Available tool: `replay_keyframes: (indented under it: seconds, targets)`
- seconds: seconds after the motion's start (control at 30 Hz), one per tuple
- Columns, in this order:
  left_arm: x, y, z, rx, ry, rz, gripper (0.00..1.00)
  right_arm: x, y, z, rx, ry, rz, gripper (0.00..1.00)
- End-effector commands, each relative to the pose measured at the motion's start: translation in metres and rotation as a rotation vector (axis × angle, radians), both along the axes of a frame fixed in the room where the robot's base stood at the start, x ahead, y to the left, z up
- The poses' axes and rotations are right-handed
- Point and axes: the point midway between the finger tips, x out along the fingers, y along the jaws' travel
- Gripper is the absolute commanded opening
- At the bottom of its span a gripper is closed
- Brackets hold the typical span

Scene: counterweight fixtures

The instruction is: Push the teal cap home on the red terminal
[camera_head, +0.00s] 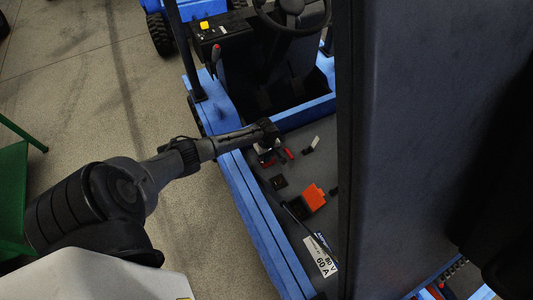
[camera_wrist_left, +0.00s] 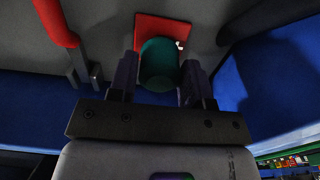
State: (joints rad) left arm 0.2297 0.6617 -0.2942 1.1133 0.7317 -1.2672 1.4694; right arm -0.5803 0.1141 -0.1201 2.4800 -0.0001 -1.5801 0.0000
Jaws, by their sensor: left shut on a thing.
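The teal cap (camera_wrist_left: 159,62) sits between the two fingers of my left gripper (camera_wrist_left: 160,74), which is shut on it in the left wrist view. The red terminal (camera_wrist_left: 190,36) shows as a red block right behind the cap, with a small pale spot at its right side. The cap overlaps the terminal's face, but how far it is seated is hidden. In the head view my left gripper (camera_head: 267,142) is over the grey deck of the blue vehicle, and the cap cannot be made out there. My right gripper is in neither view.
A red bar (camera_wrist_left: 56,22) stands left of the gripper in the wrist view. In the head view, an orange block (camera_head: 313,196), a pale-tipped lever (camera_head: 312,144) and a label (camera_head: 320,254) are on the deck. A tall dark panel (camera_head: 420,130) bounds the right side.

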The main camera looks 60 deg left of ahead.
Motion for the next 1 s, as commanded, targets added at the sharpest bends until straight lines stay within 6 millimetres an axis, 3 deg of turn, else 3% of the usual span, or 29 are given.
replay_keyframes:
  seconds: [0.83,0.87,1.0]
  targets:
    - [0.000,0.000,-0.017,-0.001,-0.001,0.000,0.36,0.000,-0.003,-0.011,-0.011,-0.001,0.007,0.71]
    - [0.000,0.000,-0.016,0.000,-0.001,0.000,0.47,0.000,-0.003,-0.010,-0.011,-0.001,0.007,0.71]
    - [0.000,0.000,-0.016,0.000,-0.001,0.000,0.60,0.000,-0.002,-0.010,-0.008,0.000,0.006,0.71]
